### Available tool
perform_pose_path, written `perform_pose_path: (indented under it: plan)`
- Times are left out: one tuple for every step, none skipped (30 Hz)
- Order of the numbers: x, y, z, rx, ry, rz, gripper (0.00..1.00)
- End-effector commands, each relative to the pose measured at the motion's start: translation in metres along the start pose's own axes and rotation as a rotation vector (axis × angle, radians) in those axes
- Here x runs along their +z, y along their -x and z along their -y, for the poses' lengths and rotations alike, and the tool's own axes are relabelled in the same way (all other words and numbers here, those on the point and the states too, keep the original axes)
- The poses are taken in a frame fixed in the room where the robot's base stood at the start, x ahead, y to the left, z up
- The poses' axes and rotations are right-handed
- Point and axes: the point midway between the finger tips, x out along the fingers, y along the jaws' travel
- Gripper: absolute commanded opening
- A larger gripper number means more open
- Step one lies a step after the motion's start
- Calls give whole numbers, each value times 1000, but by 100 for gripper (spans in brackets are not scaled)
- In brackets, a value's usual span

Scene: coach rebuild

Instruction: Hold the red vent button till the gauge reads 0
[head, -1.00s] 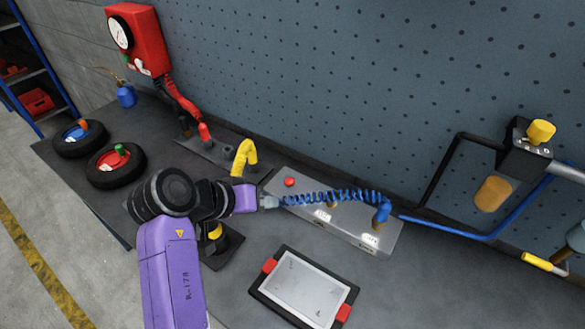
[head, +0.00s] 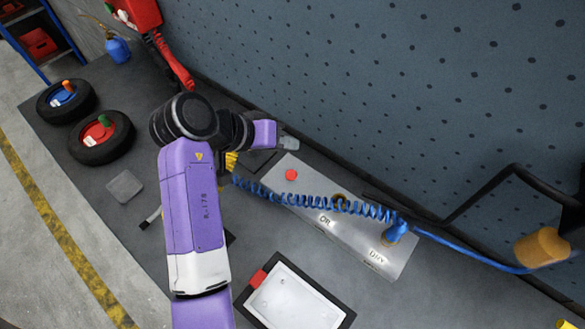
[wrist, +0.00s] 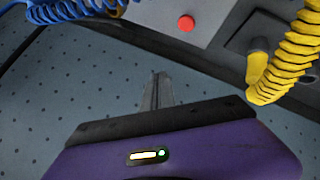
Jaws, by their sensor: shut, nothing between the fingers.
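The red vent button (head: 291,175) sits on the left part of a grey metal box (head: 358,235) on the bench. It also shows at the top of the wrist view (wrist: 186,23). My gripper (head: 291,144) is shut and empty. In the head view its tips lie just above the button in the picture, apart from it. In the wrist view the shut fingers (wrist: 159,82) point towards the box, with a gap between tips and button. Only the lower part of the red gauge box (head: 142,12) shows at the top left; its reading cannot be seen.
A coiled blue hose (head: 310,203) crosses the box in front of the button. A coiled yellow hose (wrist: 285,55) is close by in the wrist view. A perforated panel (head: 400,90) rises behind. A framed tray (head: 290,300) and two wheels (head: 66,101) lie on the bench.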

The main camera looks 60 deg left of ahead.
Motion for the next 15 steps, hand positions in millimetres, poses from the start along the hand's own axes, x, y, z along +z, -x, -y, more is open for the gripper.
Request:
perform_pose_path:
  plan:
    - [0, 0, 0, 0, 0, 0, 0]
    - [0, 0, 0, 0, 0, 0, 0]
    - [0, -1, 0, 0, 0, 0, 0]
    - [1, -1, 1, 0, 0, 0, 0]
    - [1, -2, 1, 0, 0, 0, 0]
    - [2, -3, 2, 0, 0, 0, 0]
    - [3, -4, 3, 0, 0, 0, 0]
    - [4, -5, 4, 0, 0, 0, 0]
    - [5, -7, 5, 0, 1, 0, 0]
    - [6, -9, 6, 0, 1, -1, 0]
    - [8, -10, 8, 0, 1, -1, 0]
    - [10, -14, 10, 0, 1, -1, 0]
    - [12, -16, 12, 0, 1, 0, 0]
    - [13, -18, 13, 0, 1, 0, 0]
    - [16, -22, 16, 0, 1, 0, 0]
